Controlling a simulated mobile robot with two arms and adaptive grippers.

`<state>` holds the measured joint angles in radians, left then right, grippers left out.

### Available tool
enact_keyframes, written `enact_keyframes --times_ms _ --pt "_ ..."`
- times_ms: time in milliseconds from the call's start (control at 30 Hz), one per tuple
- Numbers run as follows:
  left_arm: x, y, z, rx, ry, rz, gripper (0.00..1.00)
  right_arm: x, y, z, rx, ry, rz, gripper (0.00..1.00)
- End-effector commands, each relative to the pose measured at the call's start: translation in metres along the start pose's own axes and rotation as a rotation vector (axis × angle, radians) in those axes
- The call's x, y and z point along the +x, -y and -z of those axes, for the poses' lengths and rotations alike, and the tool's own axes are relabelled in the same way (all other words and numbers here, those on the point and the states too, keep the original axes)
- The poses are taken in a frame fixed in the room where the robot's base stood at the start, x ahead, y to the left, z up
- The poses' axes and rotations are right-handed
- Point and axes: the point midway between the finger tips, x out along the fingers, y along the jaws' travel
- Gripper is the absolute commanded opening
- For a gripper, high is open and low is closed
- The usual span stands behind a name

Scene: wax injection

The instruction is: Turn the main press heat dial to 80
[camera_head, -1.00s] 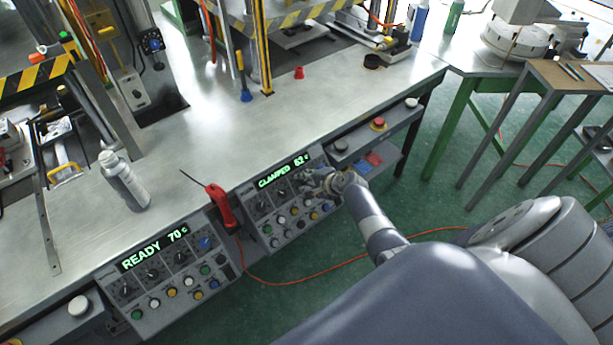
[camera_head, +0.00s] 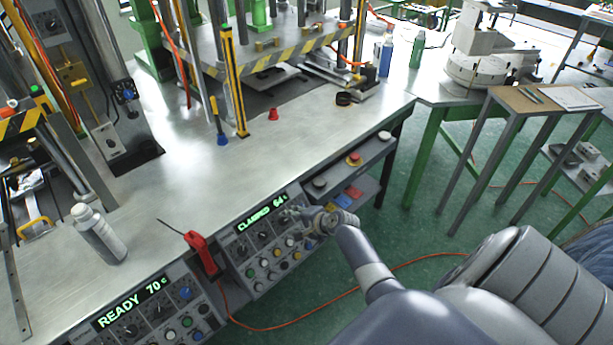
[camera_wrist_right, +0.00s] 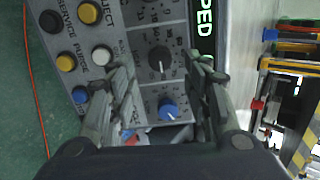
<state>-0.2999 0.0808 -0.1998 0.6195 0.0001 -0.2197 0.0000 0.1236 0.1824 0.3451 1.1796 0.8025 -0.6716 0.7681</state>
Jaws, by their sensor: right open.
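The control panel (camera_head: 233,258) on the bench's front edge has a green display (camera_head: 262,218) reading CLAMPED and about 64 C. My right gripper (camera_head: 298,214) is at this panel's right end and covers part of its upper row. In the right wrist view the gripper (camera_wrist_right: 163,80) is open. Its fingers stand on either side of a black dial (camera_wrist_right: 160,60) with a white pointer and printed scale. A blue knob (camera_wrist_right: 168,110) lies just below that dial. I cannot tell whether the fingers touch the dial. The scale numbers are too blurred to read. My left gripper is out of view.
A second panel (camera_head: 150,318) reads READY 70 C. A red-handled tool (camera_head: 201,254) hangs between the panels, with an orange cable on the floor. Buttons, including a red one (camera_head: 354,159), sit right of the gripper.

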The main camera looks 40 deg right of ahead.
Motion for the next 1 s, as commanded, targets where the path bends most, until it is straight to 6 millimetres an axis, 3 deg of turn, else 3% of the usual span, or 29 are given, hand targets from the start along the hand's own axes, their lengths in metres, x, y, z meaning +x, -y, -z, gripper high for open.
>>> enact_keyframes --times_ms 300,500,1000 --pt "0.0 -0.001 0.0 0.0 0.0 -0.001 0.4 -0.049 -0.001 0.0 -0.002 -0.001 0.0 0.45" --pt "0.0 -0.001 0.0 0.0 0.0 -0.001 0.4 -0.071 0.0 0.0 -0.001 -0.001 0.0 0.45" --pt "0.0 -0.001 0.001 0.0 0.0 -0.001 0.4 -0.08 0.0 0.0 -0.001 -0.001 -0.001 0.45"
